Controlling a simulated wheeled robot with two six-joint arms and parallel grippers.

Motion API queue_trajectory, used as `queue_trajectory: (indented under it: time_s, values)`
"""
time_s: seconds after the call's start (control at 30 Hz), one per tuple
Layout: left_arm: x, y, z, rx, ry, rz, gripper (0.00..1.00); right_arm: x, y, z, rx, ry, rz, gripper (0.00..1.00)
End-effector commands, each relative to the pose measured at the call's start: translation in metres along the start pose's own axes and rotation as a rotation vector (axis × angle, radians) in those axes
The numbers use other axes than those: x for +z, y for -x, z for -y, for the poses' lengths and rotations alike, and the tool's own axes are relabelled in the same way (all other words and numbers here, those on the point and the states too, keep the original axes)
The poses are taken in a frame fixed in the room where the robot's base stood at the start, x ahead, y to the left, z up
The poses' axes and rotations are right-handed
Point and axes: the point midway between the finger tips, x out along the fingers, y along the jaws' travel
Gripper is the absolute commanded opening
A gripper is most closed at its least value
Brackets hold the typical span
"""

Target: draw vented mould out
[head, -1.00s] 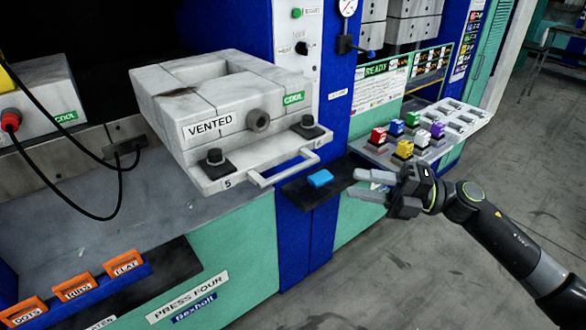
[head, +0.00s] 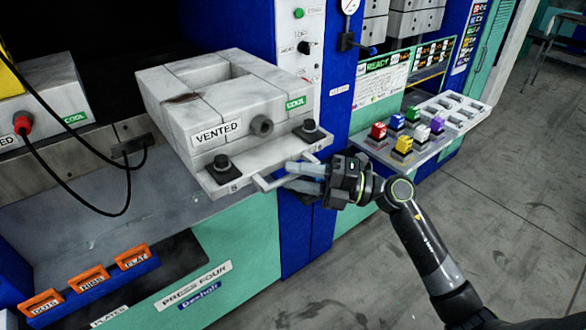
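The vented mould (head: 217,132) is a pale grey block with a square opening in its top, a VENTED label and a green COOL tag. It sits on a grey carrier plate (head: 265,162) at the press front, with a bar handle (head: 262,184) along the front edge. My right gripper (head: 290,177) is at the right part of this handle, its fingers pointing left, one above the other with a gap between them. The bar seems to run between the fingers; contact is unclear. The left gripper is out of view.
A panel with coloured buttons (head: 404,143) is right of the gripper. Orange plates (head: 88,278) stand in a blue rack at lower left. A black cable (head: 128,185) hangs left of the mould. Open floor (head: 470,220) lies to the right.

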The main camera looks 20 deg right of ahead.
Motion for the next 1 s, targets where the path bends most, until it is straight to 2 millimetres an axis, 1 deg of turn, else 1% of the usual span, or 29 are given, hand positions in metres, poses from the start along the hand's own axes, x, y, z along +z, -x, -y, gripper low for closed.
queue_trajectory:
  time_s: [0.03, 0.13, 0.47, 0.57, 0.73, 0.77, 1.0]
  values:
    - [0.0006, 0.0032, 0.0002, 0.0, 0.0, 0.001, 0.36, 0.0001, -0.0045, -0.0017, 0.001, 0.0, -0.001, 0.34]
    - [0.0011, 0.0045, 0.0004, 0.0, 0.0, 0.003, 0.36, -0.0004, -0.0093, -0.0009, 0.001, -0.001, -0.001, 0.34]
    - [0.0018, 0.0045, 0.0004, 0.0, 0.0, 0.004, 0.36, -0.0004, -0.0114, 0.0004, -0.002, 0.0, -0.001, 0.34]
    - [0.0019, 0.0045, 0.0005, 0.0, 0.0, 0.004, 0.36, -0.0003, -0.0113, 0.0004, -0.002, 0.0, -0.001, 0.24]
    - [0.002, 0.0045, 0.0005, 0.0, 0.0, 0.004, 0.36, -0.0004, -0.0112, 0.0004, -0.002, 0.0, -0.001, 0.02]
    - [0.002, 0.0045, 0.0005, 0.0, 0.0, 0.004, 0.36, -0.0004, -0.0112, 0.0004, -0.002, 0.0, -0.001, 0.0]
    - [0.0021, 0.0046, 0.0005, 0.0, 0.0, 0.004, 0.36, -0.0005, -0.011, 0.0004, -0.002, 0.0, -0.001, 0.0]
